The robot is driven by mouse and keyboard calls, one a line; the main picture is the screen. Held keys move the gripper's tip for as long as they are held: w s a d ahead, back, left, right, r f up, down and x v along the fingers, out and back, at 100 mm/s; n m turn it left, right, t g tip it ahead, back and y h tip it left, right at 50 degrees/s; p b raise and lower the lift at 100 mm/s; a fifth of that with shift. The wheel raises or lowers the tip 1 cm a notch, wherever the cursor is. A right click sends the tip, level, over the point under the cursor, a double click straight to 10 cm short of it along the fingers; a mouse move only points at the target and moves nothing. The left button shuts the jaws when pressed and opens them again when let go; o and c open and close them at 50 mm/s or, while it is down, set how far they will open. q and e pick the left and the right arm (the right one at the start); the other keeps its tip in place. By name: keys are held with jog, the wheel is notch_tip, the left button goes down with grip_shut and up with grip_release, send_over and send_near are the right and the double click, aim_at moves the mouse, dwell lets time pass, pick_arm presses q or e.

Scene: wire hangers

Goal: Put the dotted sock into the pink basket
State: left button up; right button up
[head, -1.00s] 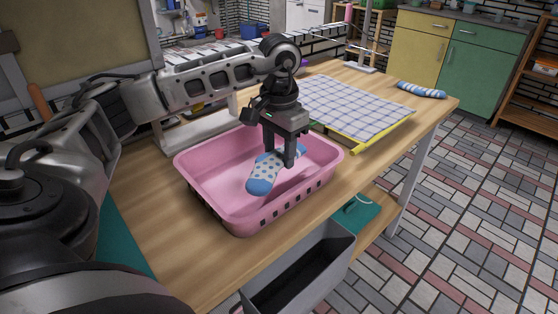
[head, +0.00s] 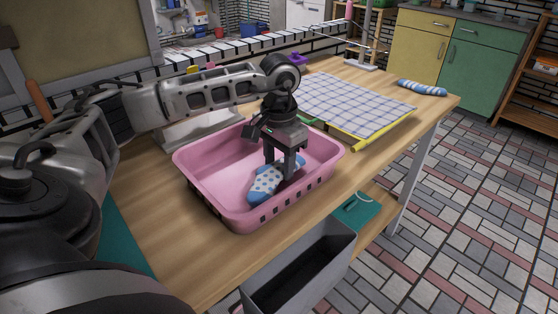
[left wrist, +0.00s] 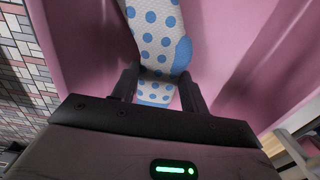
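The dotted sock (head: 264,184), pale with blue dots and a blue toe and heel, is inside the pink basket (head: 205,173), low near its front wall. My left gripper (head: 280,172) reaches down into the basket with its fingers on either side of the sock, shut on it. In the left wrist view the sock (left wrist: 153,40) runs between the two fingertips (left wrist: 160,88), with the pink basket floor (left wrist: 235,35) around it. Whether the sock touches the basket floor is hard to tell. My right gripper is not in view.
A blue striped sock (head: 422,88) lies at the table's far right end. A checked cloth (head: 350,104) on a yellow-edged board lies behind the basket. A grey bin (head: 300,268) is below the table's front edge.

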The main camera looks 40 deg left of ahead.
aim_at(279, 166)
pick_arm(q)
jog(key=o, duration=0.4)
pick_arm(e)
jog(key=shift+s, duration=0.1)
pick_arm(q)
jog(key=shift+r, duration=0.25)
notch_tip(279, 166, up, 13)
jog(key=shift+f+p, duration=0.1)
jog(key=shift+p, duration=0.7)
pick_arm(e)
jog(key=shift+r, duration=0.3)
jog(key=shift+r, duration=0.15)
